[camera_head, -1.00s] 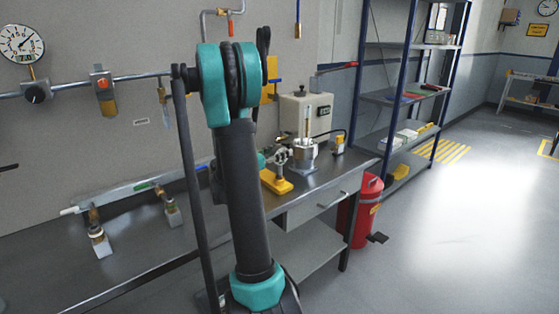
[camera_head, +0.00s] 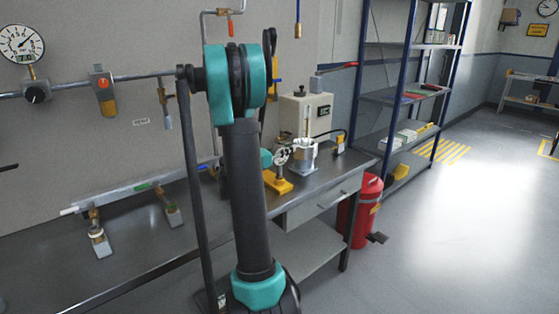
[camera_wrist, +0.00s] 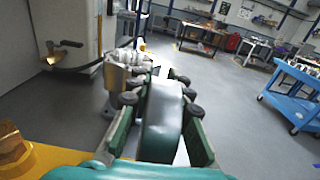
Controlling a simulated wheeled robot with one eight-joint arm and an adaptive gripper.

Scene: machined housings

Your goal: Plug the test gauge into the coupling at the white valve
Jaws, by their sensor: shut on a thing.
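The test gauge (camera_head: 282,156), a small round white dial, stands upright above a yellow stand (camera_head: 279,184) on the bench. My gripper (camera_wrist: 162,118) is shut on the gauge; in the wrist view its rounded dark grey-green body (camera_wrist: 163,122) sits edge-on between the green finger pads. In the head view my arm hides most of the gripper. The white valve handle (camera_head: 68,211) is at the left end of the pipe manifold, with a brass coupling (camera_head: 97,235) below it on a pale block. The gauge is well to the right of that coupling.
A metal housing (camera_head: 304,158) stands just right of the gauge, before a beige box (camera_head: 306,116). A green-handled valve (camera_head: 143,186) is right of the white one. A large wall gauge (camera_head: 20,43) hangs above. Bare bench (camera_head: 135,235) lies between the valve blocks.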

